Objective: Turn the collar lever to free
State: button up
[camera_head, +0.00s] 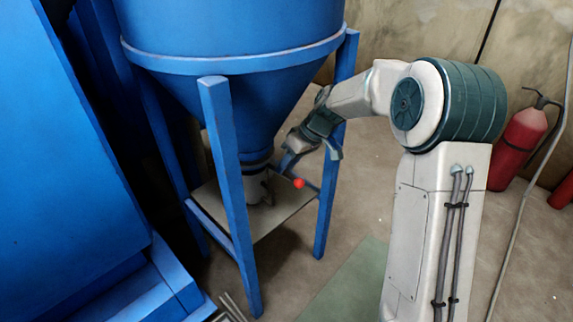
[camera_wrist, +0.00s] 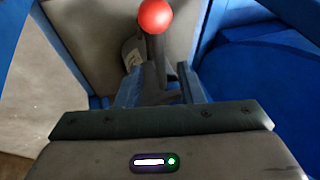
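The collar lever's red ball knob (camera_head: 299,183) shows beside the collar (camera_head: 257,185) below the blue hopper cone. In the wrist view, the red knob (camera_wrist: 154,15) is at the top centre, and its dark lever arm (camera_wrist: 155,55) runs down toward my gripper (camera_wrist: 160,90). The two fingers stand apart, one on each side of the lever arm, with gaps visible. In the head view, my gripper (camera_head: 311,156) is just above the knob, with its fingers spread. Contact with the lever cannot be told. The lever's joint at the collar is hidden.
The blue hopper (camera_head: 240,30) stands on blue legs (camera_head: 230,190) around a grey plate (camera_head: 275,212). A big blue cabinet (camera_head: 60,170) fills the left. A red fire extinguisher (camera_head: 518,145) stands at right. The floor in front of the frame's right side is clear.

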jog(key=p+v, duration=0.4)
jog(key=v, duration=0.8)
jog(key=shift+r, duration=0.3)
jog(key=shift+d, duration=0.15)
jog(key=shift+c, duration=0.2)
